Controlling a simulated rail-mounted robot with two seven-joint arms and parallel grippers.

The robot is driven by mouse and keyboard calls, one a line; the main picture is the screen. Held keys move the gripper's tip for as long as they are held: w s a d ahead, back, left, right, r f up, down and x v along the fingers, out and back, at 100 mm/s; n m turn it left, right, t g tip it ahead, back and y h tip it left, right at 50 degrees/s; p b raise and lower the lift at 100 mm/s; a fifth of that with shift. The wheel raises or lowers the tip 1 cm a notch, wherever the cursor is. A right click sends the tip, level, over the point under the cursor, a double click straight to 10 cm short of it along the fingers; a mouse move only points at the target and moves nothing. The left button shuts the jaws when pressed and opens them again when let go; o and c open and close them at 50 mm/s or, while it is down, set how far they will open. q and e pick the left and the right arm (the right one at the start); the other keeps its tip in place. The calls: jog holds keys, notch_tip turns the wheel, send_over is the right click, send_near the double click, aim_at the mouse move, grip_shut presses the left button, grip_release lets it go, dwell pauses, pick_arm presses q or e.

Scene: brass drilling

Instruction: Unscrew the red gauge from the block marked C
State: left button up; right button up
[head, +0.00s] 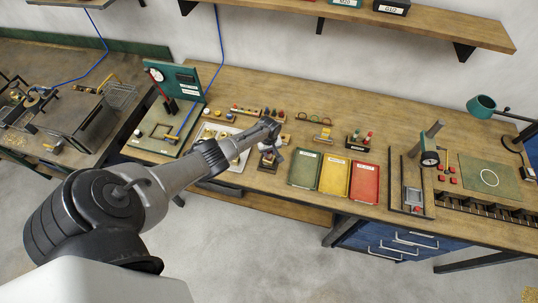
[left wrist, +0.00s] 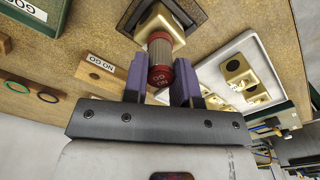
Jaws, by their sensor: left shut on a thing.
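The red gauge (left wrist: 160,76) has a red end lettered NO GO and a knurled grey body. In the left wrist view it stands in the top of a brass block (left wrist: 159,26), which sits in a dark holder. My left gripper (left wrist: 160,82) is shut on the gauge, with one purple pad on each side of its red end. In the head view my left gripper (head: 272,139) reaches down over the bench beside the white tray, and it mostly hides the gauge. I cannot read a letter C on the block. My right gripper is not in view.
A white tray (left wrist: 207,72) with several brass blocks lies close beside the held block. Small wooden stands labelled GO and NO GO (left wrist: 98,72) are on the other side. Green, yellow (head: 333,174) and red trays lie to the right on the bench.

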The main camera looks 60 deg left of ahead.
pick_arm(q)
jog(key=shift+d+r+n+p, duration=0.1)
jog(key=shift+r+n+p, duration=0.15)
jog(key=shift+n+p, duration=0.65)
jog(key=n, duration=0.4)
jog(key=n+p, duration=0.1)
jog(key=n, duration=0.2)
jog(key=shift+f, duration=0.1)
jog(key=n, duration=0.3)
jog(key=shift+n, duration=0.4)
jog(key=o, duration=0.6)
